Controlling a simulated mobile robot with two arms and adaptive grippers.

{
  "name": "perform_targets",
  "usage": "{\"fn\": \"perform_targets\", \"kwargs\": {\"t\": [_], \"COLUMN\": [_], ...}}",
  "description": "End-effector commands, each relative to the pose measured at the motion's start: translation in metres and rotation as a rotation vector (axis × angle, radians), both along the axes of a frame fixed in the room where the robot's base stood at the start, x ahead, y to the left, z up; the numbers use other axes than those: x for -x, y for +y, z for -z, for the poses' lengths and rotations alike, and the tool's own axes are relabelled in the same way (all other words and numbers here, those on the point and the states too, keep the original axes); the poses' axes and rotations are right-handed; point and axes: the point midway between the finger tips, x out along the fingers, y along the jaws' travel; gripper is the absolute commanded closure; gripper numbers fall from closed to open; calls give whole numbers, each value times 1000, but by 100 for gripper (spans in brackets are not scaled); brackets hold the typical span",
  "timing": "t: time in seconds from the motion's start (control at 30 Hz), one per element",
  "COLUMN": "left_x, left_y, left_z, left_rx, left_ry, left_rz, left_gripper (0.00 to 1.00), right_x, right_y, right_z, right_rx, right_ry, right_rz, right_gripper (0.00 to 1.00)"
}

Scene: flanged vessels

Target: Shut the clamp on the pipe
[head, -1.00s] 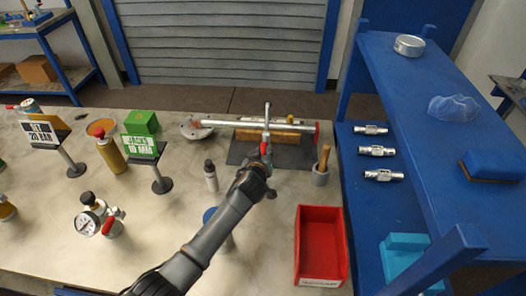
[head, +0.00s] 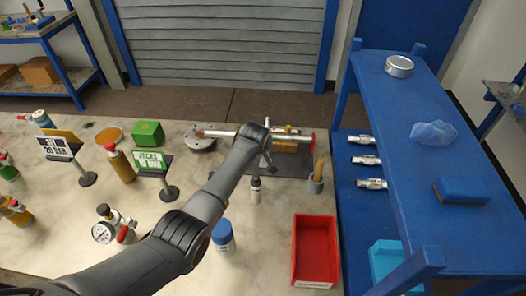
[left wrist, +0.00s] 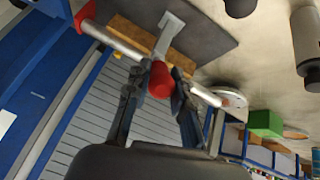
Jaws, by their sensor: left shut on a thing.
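The silver pipe (head: 222,134) lies across a wooden block on a dark mat at the back of the bench. Its red end (head: 311,142) is on the right. In the left wrist view the pipe (left wrist: 122,45) runs diagonally behind my left gripper (left wrist: 164,84). The gripper's fingers are shut on a red grip (left wrist: 162,77), seemingly the clamp's handle. A grey metal bar with a flat end (left wrist: 170,28) reaches away from near the grip across the pipe. My right gripper is not in view.
A wooden-handled tool in a grey cup (head: 316,184) stands right of the mat. A black-capped bottle (head: 255,190) and a blue-lidded jar (head: 222,236) stand close to my arm. A red bin (head: 316,222) is at front right. A blue shelf (head: 398,120) stands right.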

Motion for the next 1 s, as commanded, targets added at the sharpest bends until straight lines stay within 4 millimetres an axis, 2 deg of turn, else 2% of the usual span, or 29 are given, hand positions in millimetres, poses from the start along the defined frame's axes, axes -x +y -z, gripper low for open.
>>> {"fn": "perform_targets", "kwargs": {"t": [0.57,0.6,0.7,1.0], "left_x": [-4,-4,-4,-4], "left_y": [0,0,0,0], "left_z": [-4,-4,-4,-4], "left_rx": [0,0,-1,0], "left_ry": [41,40,41,42], "left_rz": [1,0,0,-1], "left_gripper": [100,75,54,54], "right_x": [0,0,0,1], "right_y": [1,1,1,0], "right_z": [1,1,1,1], "right_rx": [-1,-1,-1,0], "right_ry": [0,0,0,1], "right_rz": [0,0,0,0], "right_gripper": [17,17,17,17]}}
